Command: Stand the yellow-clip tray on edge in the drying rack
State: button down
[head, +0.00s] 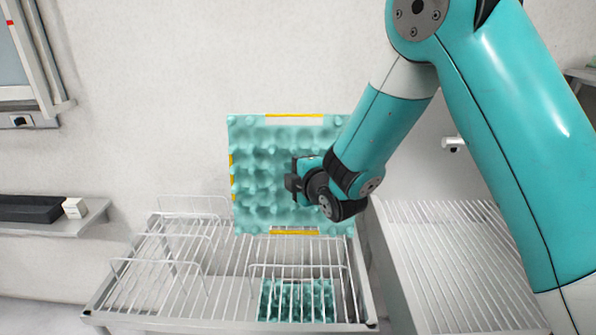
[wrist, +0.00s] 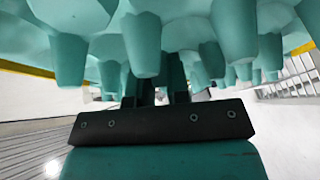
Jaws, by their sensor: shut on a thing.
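The yellow-clip tray (head: 262,180) is a teal egg tray with yellow strips on its top, bottom and left edges. It is upright, its bumpy face toward the head camera, above the back part of the wire drying rack (head: 215,270). My gripper (head: 297,183) is shut on the tray near its middle right; the fingertips are partly hidden. In the wrist view the tray (wrist: 145,45) fills the top, with my gripper (wrist: 155,88) against its bumps. Whether the tray's lower edge touches the rack wires, I cannot tell.
Another teal egg tray (head: 297,300) shows under the rack's wires at the front. A second ribbed metal surface (head: 455,255) stands to the right. A shelf at left (head: 50,227) holds a dark box (head: 30,208) and a small white box (head: 75,208). The rack's left side is empty.

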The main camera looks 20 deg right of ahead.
jog(key=shift+w+a+r+p, duration=0.1)
jog(key=shift+a+r+p, duration=0.3)
jog(key=shift+r, duration=0.35)
notch_tip(320, 180, down, 19)
jog(key=b, duration=1.5)
jog(key=shift+r+b, duration=0.15)
jog(key=shift+b, duration=0.15)
jog(key=c, duration=1)
grip_release()
jog(key=b+v, duration=0.4)
jog(key=v, duration=0.4)
jog(key=shift+b, duration=0.3)
jog(key=shift+r, duration=0.1)
